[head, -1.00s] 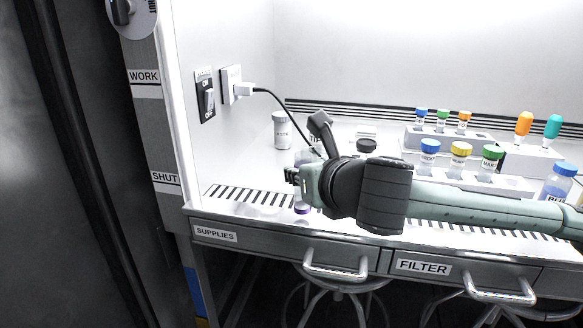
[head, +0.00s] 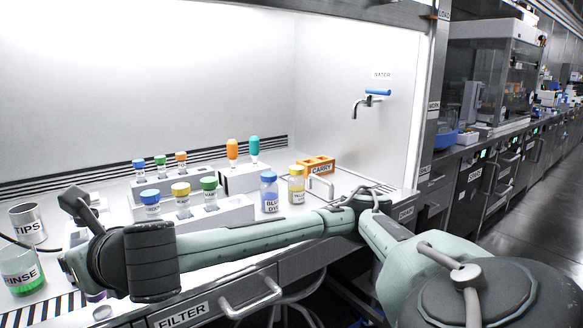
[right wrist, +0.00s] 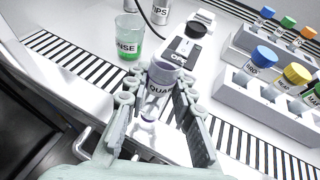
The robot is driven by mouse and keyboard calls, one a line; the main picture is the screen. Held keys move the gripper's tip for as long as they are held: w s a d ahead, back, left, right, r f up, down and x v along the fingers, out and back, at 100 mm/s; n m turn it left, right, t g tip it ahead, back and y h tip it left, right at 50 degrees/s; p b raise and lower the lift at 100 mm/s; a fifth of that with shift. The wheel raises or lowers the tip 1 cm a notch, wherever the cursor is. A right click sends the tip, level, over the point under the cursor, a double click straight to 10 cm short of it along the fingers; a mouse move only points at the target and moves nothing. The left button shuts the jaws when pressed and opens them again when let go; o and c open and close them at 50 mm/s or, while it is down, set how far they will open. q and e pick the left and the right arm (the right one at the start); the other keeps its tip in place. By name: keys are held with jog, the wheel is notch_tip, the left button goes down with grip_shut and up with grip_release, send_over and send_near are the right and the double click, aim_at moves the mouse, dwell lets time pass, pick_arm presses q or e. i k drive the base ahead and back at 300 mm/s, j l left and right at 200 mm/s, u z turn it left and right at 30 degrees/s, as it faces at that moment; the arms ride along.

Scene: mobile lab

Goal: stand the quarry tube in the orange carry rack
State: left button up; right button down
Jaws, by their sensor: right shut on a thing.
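The orange carry rack (head: 318,162), labelled CARRY, stands at the right end of the bench in the head view. Openings show in its top. My right gripper (head: 66,264) is far to its left, over the front of the bench. In the right wrist view my right gripper (right wrist: 155,95) is shut on the quarry tube (right wrist: 160,80), a clear tube with part of its QUARRY label showing between the fingers. A purple part of the tube (head: 97,296) shows below my arm in the head view. My left gripper is out of view.
A RINSE beaker with green liquid (head: 22,272) and a TIPS container (head: 27,222) stand near the gripper. A white rack of capped tubes (head: 235,212), a BLUE DYE bottle (head: 269,192) and a yellow-capped bottle (head: 297,185) stand between gripper and carry rack. A tap (head: 362,103) is above right.

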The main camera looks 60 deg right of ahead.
aim_at(309, 173)
jog(key=z, duration=1.95)
jog(key=i+l, duration=0.15)
jog(key=l, duration=0.25)
jog(key=i+l, duration=0.15)
jog(key=l, duration=0.25)
jog(key=i+l, duration=0.2)
jog(key=l, duration=0.2)
jog(key=l+u, duration=0.1)
jog(key=u, duration=0.3)
jog(key=l+u, duration=0.1)
jog(key=u, duration=0.3)
jog(key=l+u, duration=0.1)
jog(key=u, duration=0.3)
